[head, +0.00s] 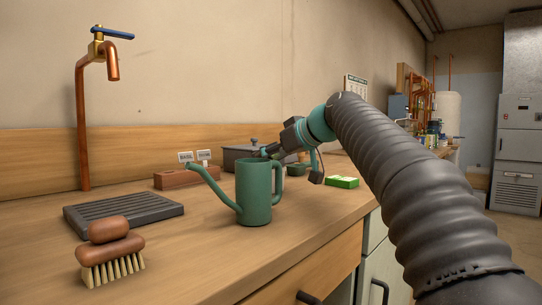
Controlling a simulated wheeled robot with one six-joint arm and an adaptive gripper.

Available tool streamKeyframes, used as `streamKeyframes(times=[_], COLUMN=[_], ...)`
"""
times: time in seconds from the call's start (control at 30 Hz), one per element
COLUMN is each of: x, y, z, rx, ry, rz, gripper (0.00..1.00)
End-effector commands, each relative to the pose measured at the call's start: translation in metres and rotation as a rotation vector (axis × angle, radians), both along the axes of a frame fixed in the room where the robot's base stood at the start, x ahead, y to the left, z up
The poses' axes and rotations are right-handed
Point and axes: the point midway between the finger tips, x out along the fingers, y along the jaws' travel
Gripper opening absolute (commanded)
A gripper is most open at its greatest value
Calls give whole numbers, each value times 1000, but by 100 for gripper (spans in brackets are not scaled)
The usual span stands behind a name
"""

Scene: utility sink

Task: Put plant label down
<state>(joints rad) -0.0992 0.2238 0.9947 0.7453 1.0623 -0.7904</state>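Two small white plant labels with dark lettering, a left one (185,157) and a right one (203,155), stand upright at a reddish-brown block (178,179) towards the back of the wooden counter. Whether both are set in the block cannot be made out. My gripper (266,152) reaches in from the right, low over the counter, beyond the watering can's rim. It is to the right of both labels and apart from them. Its fingertips are small and dark against a grey box, so I cannot see whether they hold anything.
A green watering can (257,193) stands in front of my gripper, its spout pointing left. A grey box (236,154) is behind. A green-and-white sponge (342,182), a slatted grey tray (124,212), a brush (110,250) and a copper tap (82,125) are around.

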Motion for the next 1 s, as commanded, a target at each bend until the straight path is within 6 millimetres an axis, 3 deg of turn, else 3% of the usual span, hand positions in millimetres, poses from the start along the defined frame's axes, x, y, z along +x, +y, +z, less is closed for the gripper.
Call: streamKeyframes(times=[0.4, 1.0], x=[-1, -64], y=[-1, -69], z=[6, 50], rx=[0, 0], ry=[-1, -2], rz=[-1, -3], gripper=[74, 74])
